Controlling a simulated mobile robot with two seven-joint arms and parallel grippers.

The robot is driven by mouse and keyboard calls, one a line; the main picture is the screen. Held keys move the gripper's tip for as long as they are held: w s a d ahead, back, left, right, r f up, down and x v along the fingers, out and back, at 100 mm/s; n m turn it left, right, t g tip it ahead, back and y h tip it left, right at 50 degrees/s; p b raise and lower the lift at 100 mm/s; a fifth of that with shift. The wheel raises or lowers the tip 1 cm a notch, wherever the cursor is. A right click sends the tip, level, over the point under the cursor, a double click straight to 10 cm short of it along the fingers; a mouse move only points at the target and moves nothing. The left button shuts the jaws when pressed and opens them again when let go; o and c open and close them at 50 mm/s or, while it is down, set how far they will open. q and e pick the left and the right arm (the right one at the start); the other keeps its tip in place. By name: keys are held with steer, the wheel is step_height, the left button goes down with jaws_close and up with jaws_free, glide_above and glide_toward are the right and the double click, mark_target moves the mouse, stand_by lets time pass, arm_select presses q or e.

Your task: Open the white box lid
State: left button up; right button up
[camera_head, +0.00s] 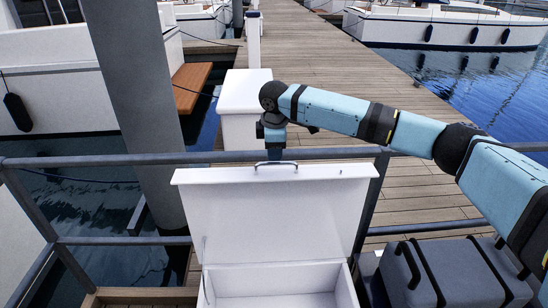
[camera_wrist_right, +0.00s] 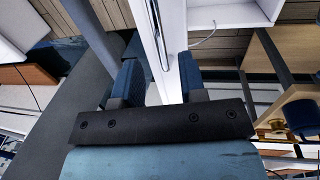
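The white box (camera_head: 280,280) stands at the bottom middle of the head view, with its inside showing. Its white lid (camera_head: 275,220) is raised and stands nearly upright. A thin handle (camera_head: 275,164) sits at the lid's top edge. My right gripper (camera_head: 275,150) is at that edge, by the handle. In the right wrist view its two fingers (camera_wrist_right: 160,82) are apart, one on each side of the white lid edge (camera_wrist_right: 166,60). I cannot tell whether both touch it. My left gripper is in neither view.
A grey metal railing (camera_head: 120,158) runs behind the lid. A dark grey case with straps (camera_head: 455,272) stands right of the box. Behind are a grey post (camera_head: 140,90), a white dock box (camera_head: 240,100), a wooden dock (camera_head: 330,60), water and moored boats.

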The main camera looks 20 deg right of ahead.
mark_target(274, 163)
steer(key=shift+w+d+f, duration=0.1)
steer(key=shift+w+f, duration=0.05)
steer(key=shift+f, duration=0.8)
steer(key=shift+w+f, duration=0.15)
steer(key=shift+f, duration=0.8)
jaws_close()
steer(key=shift+w, duration=0.1)
